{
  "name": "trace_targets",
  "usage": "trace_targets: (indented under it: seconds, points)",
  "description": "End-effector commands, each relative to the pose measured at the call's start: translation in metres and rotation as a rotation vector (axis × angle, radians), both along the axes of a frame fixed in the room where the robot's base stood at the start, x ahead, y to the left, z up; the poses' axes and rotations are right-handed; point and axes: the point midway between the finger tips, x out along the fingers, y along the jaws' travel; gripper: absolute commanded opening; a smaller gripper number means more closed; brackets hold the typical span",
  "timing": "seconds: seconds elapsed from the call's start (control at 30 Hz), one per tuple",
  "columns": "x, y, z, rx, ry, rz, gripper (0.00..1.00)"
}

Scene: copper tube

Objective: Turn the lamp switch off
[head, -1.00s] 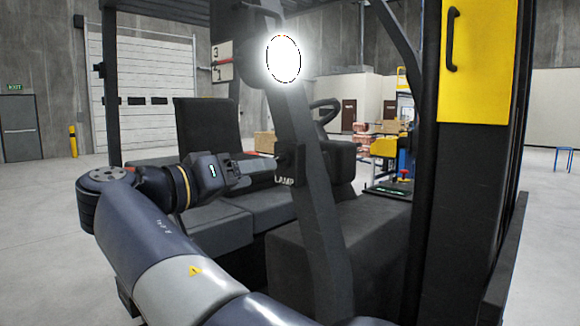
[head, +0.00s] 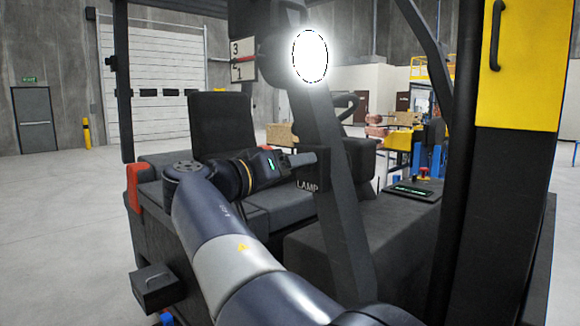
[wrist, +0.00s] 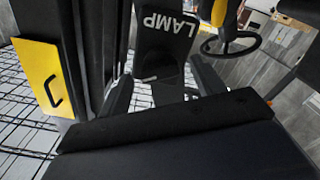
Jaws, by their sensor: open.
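The lamp (head: 310,56) glows bright white at the top of a dark slanted pillar in the head view. Below it on the pillar is a dark switch housing (head: 314,172) with a white LAMP label (head: 307,187). My gripper (head: 313,158) is open, its tip at or just in front of the housing. Whether it touches cannot be told. The switch lever is hidden or too dark to make out. In the wrist view the LAMP label (wrist: 170,25) shows upside down near the top.
The pillar belongs to a dark vehicle with a seat (head: 222,125) behind my arm and a steering wheel (wrist: 232,46). A thick dark post with a yellow panel (head: 518,65) stands at the right. Open floor (head: 60,220) lies to the left.

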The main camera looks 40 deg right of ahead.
Motion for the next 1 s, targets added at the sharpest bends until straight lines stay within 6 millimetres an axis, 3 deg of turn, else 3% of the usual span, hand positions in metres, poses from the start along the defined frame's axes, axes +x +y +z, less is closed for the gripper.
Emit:
trace_targets:
  seconds: [0.13,0.67,1.0]
  points:
    - [0.0001,0.0001,-0.0002,0.0,0.0,0.0,0.62]
    - [0.0001,0.0003,0.0,0.0,0.001,0.0,0.19]
    - [0.0,0.0004,0.0001,-0.004,0.056,0.0,0.19]
